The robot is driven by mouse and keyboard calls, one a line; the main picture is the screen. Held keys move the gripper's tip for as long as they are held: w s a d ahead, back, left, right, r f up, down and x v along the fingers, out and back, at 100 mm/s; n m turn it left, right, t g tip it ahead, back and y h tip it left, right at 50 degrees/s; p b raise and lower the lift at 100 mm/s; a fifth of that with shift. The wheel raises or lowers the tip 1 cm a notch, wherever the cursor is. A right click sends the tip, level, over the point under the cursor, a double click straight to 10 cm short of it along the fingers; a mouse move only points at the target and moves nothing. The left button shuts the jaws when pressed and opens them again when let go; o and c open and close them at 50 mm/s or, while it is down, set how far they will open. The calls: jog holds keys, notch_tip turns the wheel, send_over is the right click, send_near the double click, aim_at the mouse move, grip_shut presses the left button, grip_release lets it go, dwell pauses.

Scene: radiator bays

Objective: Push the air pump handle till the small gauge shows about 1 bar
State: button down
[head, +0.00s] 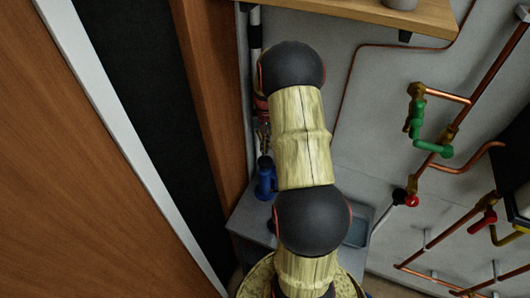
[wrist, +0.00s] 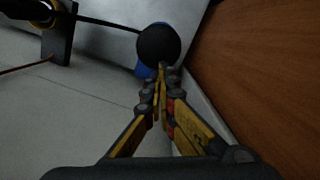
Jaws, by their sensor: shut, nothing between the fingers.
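In the wrist view, my gripper (wrist: 165,76) is shut and empty, its fingertips close to a round black knob (wrist: 158,44). I cannot tell whether they touch it. A thin black rod (wrist: 105,24) runs from the knob toward the upper left, apparently the pump handle. Part of a blue body (wrist: 143,70) shows behind the knob. In the head view, the blue air pump (head: 266,180) stands on a grey surface left of my arm, partly hidden by it. The small gauge's face and reading cannot be made out.
A wooden door-like panel (head: 95,180) stands close on the left. A wooden shelf (head: 355,15) is above. Copper pipes with a green valve (head: 415,115) and a red-and-black lever (head: 405,198) line the wall at right. A grey box-like surface (head: 245,218) lies below the pump.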

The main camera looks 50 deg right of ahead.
jog(key=shift+s, duration=0.1)
notch_tip(320, 180, up, 12)
jog(key=shift+w+d, duration=0.45)
jog(key=shift+a, duration=0.1)
dwell(0.6)
